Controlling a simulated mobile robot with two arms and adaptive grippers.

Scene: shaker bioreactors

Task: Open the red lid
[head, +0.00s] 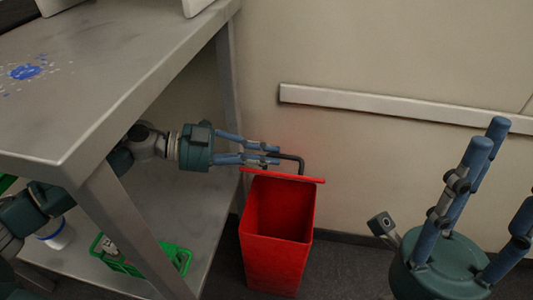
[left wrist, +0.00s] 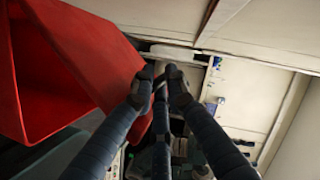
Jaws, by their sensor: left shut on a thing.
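A red bin (head: 275,260) stands on the floor by the wall, and I can see into its empty-looking inside. Its red lid (head: 285,176) is swung up at the back rim and shows nearly edge-on. In the left wrist view the red lid (left wrist: 95,50) fills the upper left as a broad panel. A black bent handle (head: 299,160) stands at the lid. My left gripper (head: 272,155) is shut on the handle just above the lid; its fingertips meet in the left wrist view (left wrist: 163,80). My right gripper (head: 508,165) is at the right, fingers apart and empty.
A grey metal table (head: 130,60) with a lower shelf (head: 75,255) stands left, its leg close to the bin and my left arm. A green rack (head: 180,258) lies on the shelf. A pale rail (head: 380,105) runs along the wall. The floor right of the bin is clear.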

